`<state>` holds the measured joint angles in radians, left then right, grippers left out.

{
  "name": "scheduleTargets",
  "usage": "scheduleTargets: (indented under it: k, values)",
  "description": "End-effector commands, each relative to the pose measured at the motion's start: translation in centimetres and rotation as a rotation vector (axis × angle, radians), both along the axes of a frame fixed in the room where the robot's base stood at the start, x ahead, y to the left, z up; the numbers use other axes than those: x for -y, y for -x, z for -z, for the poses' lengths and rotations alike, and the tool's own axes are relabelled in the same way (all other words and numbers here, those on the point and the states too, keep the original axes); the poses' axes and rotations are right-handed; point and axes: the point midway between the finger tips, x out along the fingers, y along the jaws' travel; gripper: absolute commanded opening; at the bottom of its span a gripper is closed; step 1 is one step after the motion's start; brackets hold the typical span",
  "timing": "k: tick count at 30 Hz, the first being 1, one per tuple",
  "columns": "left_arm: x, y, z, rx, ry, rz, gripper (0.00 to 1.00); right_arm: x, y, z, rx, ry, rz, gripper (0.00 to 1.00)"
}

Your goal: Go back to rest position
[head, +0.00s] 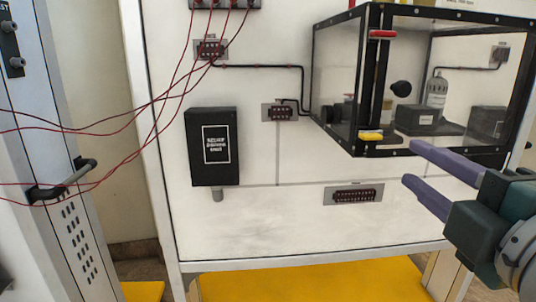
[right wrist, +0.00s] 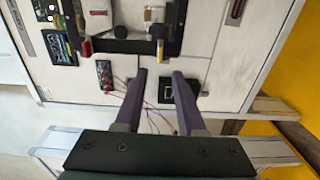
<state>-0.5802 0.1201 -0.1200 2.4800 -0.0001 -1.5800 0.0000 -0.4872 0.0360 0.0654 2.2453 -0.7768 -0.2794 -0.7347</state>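My right gripper (head: 412,165) comes in from the right edge of the head view, in front of the white panel and below the clear box. Its two purple fingers are apart with nothing between them. It also shows in the right wrist view (right wrist: 158,78), fingers spread and empty, with the panel beyond. My left gripper is not in the head view.
A black-framed clear box (head: 350,80) with a red and a yellow latch juts from the white panel (head: 270,225). A black box (head: 212,147) hangs at left. Red wires (head: 130,122) run to a grey cabinet (head: 50,215). Yellow surfaces (head: 310,282) lie below.

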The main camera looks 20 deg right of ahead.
Motion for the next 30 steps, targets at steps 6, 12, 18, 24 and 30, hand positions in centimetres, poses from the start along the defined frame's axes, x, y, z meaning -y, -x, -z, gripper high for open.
scheduleTargets:
  k: [6, 12, 18, 24, 30]
  values:
    - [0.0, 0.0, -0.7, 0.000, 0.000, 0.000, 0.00, 0.5, 0.4, 0.4, -0.039, -0.116, 0.040, 0.39]
    - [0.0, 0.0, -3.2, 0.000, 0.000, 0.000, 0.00, 0.0, 4.0, 4.8, -0.287, -0.677, 0.246, 0.39]
    - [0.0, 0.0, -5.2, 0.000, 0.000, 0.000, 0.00, -4.9, 11.2, 9.2, -0.649, -1.135, 0.498, 0.39]
    - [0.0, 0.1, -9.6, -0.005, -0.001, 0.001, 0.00, -8.5, 16.8, 6.3, -0.896, -1.299, 0.671, 0.39]
    - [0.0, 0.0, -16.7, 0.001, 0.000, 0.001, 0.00, -8.4, 16.7, -0.6, -0.892, -1.296, 0.670, 0.39]
